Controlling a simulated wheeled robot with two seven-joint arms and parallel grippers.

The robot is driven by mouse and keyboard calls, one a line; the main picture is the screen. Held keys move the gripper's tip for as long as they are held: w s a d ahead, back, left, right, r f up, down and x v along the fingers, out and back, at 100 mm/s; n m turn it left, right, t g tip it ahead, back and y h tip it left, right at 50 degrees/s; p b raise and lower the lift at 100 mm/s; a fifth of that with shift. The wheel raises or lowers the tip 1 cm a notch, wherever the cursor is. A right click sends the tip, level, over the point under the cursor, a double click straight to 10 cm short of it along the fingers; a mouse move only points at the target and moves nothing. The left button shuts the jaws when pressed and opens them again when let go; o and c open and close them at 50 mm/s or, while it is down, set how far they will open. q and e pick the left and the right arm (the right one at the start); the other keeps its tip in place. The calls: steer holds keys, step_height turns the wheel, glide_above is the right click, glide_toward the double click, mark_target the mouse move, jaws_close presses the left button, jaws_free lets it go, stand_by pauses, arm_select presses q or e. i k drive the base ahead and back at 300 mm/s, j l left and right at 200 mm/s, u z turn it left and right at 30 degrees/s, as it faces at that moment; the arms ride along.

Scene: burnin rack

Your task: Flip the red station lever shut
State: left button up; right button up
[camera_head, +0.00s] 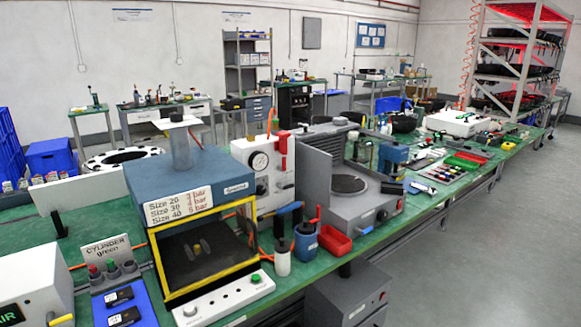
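A white station box with a round pressure gauge (260,161) stands on the green bench near the middle of the view. An upright red lever-like bar (283,152) is on its right side, with a smaller red part below it. A small red handle (316,214) also shows by the grey station (361,205) to the right, near a blue canister. I cannot tell which of these red parts is the station lever, or whether it is open or shut. Neither of my grippers is in view.
A yellow-framed press (190,235) with a size and pressure sign stands at front left. A blue canister (305,241), a white bottle (282,254) and a red bin (335,241) crowd the bench's front edge. Grey floor (480,260) at right is clear.

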mark_target(283, 168)
steer(key=i+l+u, duration=0.15)
steer(key=i+l, duration=0.25)
steer(key=i+l+u, duration=0.2)
steer(key=i+l, duration=0.2)
steer(key=l, duration=0.15)
steer(key=i+l+u, duration=0.15)
steer(key=i+l, duration=0.2)
steer(key=l, duration=0.2)
